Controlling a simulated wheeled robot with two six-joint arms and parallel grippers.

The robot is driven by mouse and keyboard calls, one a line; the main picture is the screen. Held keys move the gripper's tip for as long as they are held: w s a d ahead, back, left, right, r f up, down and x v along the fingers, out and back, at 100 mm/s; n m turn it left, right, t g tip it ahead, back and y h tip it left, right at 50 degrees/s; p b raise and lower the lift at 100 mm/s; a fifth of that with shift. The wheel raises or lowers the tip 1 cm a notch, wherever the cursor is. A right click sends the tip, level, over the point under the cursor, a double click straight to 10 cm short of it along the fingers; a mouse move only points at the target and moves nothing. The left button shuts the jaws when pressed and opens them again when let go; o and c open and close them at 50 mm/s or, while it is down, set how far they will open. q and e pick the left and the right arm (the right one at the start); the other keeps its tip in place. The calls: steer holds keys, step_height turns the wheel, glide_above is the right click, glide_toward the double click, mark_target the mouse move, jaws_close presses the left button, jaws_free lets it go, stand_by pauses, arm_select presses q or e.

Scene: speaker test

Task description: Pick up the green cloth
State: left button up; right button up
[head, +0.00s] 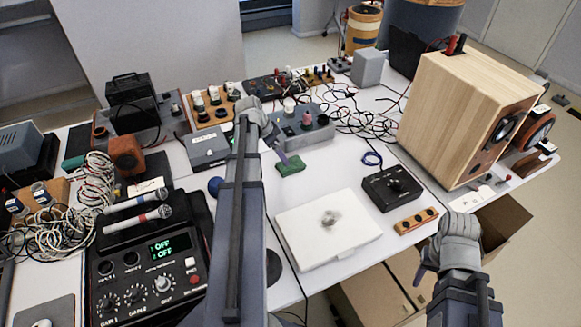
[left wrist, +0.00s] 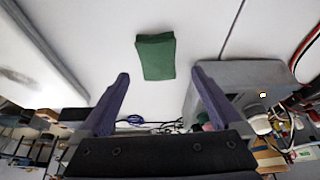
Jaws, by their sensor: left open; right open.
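The green cloth (head: 290,165) is a small folded piece lying flat on the white table. In the left wrist view the cloth (left wrist: 156,57) lies ahead of the fingertips, roughly midway between them. My left gripper (head: 280,152) is beside the cloth, above the table. Its two purple fingers show open and empty in the left wrist view (left wrist: 160,75). My right gripper (head: 422,270) is open and empty at the lower right, past the table's front edge, far from the cloth.
A grey box with knobs (head: 300,128) stands just behind the cloth. A white flat case (head: 328,228) and a black box (head: 391,188) lie in front and to the right. A large wooden speaker (head: 455,110) stands at right. Bare table surrounds the cloth.

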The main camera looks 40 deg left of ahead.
mark_target(291, 166)
arm_select(q)
steer(key=b+x, duration=0.2)
steer(key=shift+w+f, duration=0.1)
steer(key=shift+f, duration=0.2)
steer(key=b+x, duration=0.4)
steer(key=x, duration=0.1)
steer(key=shift+w+d+b, duration=0.3)
steer(key=shift+d+b, duration=0.05)
steer(key=shift+d, duration=0.05)
steer(key=shift+r, duration=0.2)
steer(key=shift+f, duration=0.3)
steer(key=c, duration=1.2)
